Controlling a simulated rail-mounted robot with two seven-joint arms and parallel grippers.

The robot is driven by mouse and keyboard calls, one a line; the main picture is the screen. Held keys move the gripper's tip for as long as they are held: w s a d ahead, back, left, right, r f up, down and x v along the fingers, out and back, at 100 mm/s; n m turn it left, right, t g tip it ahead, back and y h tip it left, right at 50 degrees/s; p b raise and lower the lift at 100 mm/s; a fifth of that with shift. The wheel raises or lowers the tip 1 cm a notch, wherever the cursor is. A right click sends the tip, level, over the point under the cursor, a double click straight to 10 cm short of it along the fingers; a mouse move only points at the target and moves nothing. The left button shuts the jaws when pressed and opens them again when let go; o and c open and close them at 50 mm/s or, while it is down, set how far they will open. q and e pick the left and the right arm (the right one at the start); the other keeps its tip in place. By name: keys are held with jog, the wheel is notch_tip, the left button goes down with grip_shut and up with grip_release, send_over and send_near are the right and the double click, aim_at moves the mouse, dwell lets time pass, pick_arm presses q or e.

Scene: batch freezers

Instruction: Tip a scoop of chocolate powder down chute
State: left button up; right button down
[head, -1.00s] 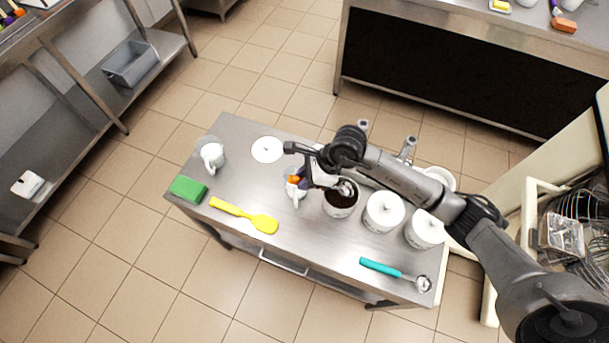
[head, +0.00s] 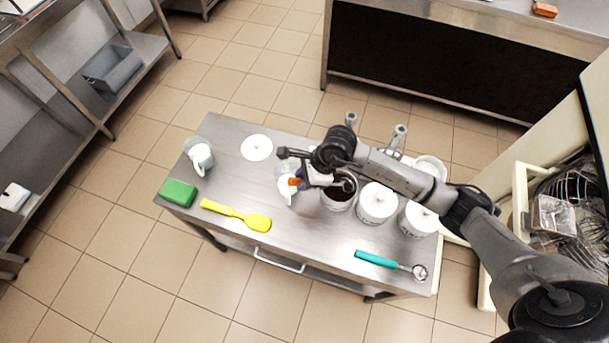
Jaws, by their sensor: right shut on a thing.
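My right gripper (head: 304,181) is shut on a scoop whose orange and purple handle (head: 295,182) shows at the fingers. The scoop's metal bowl (head: 348,183) is at the mouth of an open white jar (head: 340,204) of dark chocolate powder (head: 340,193). I cannot tell whether the bowl holds powder or touches it. My arm covers part of the jar's far side. A round white lid (head: 256,148) lies flat on the steel table to the left. I cannot make out a chute. My left gripper is not in view.
Two closed white jars (head: 377,204) (head: 418,218) stand right of the open one. A clear jug (head: 287,187) stands close left of it. Another jug (head: 201,157), a green sponge (head: 178,193), a yellow spatula (head: 235,215) and a teal-handled scoop (head: 391,264) lie around the table (head: 290,235).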

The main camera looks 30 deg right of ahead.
aim_at(289, 179)
jog(key=shift+w+a+r, duration=0.1)
jog(key=shift+r, duration=0.45)
jog(key=shift+r+p, duration=0.55)
jog(key=shift+a+r+p, duration=0.15)
jog(key=shift+r+p, duration=0.3)
jog(key=shift+r, duration=0.25)
jog(key=shift+a+r+p, duration=0.1)
jog(key=shift+r+p, duration=0.3)
jog(key=shift+r, duration=0.25)
jog(key=shift+w+a+g+h+p, duration=0.3)
jog(key=shift+a+h+p, duration=0.2)
jog(key=shift+h+p, duration=0.15)
jog(key=shift+w+a+f+g+h+p, duration=0.2)
jog(key=shift+a+f+g+h+p, duration=0.2)
jog(key=shift+a+h, duration=0.4)
jog(key=shift+f+h, duration=0.1)
jog(key=shift+h, duration=0.35)
